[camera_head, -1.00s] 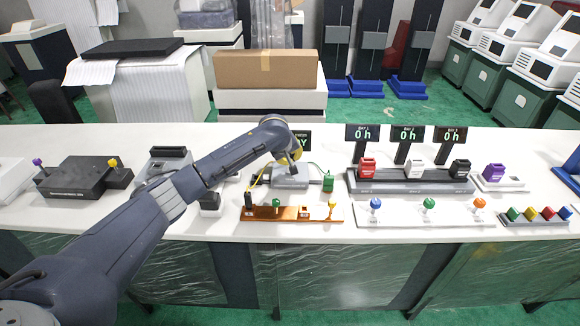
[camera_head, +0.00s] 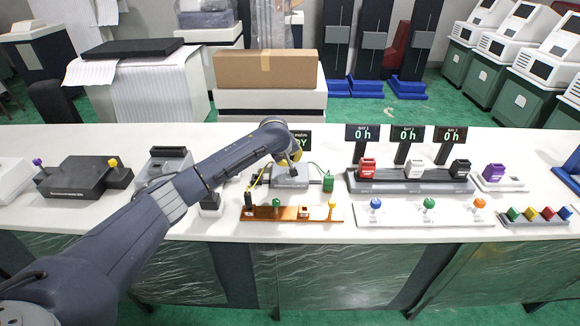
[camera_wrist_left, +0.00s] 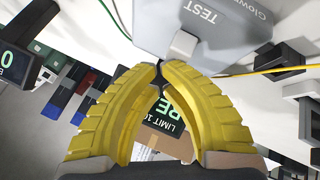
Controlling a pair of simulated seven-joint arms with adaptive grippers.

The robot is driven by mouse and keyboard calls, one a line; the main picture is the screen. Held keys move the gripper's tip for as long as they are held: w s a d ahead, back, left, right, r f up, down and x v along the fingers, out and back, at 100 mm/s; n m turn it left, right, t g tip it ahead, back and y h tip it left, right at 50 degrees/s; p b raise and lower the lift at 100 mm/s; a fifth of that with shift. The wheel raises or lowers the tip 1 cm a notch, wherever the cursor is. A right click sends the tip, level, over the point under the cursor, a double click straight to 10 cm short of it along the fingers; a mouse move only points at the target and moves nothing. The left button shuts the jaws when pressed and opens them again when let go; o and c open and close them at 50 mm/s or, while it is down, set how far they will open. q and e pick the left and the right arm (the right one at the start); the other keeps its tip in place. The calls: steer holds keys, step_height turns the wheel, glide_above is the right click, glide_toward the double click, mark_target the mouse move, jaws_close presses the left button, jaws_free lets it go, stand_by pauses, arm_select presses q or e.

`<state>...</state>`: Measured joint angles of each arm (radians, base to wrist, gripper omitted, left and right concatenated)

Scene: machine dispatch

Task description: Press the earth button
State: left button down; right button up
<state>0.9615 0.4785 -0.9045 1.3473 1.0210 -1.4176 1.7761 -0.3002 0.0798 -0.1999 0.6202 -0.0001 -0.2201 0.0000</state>
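A grey box (camera_head: 291,178) marked TEST stands on the white bench under my left gripper. In the left wrist view the TEST box (camera_wrist_left: 205,25) has a pale square button (camera_wrist_left: 182,45) on its near side, just beyond the fingertips. No label reading "earth" is legible. My left gripper (camera_head: 292,163) points down over the box and is partly hidden by its own wrist. In the wrist view its yellow fingers (camera_wrist_left: 160,67) meet at the tips with nothing between them; contact with the button cannot be told. My right gripper is not in view.
A green-lit display (camera_head: 302,142) stands behind the box. An orange panel (camera_head: 290,214) with small knobs lies in front. A yellow wire (camera_wrist_left: 285,69) runs beside the box. A panel with coloured buttons (camera_head: 425,219) lies further right.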

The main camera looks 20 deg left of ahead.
arm_select(q)
steer(key=shift+f, duration=0.25)
stand_by(0.3)
steer(key=shift+r, duration=1.05)
steer(key=shift+r, duration=2.5)
steer(key=shift+f, duration=0.1)
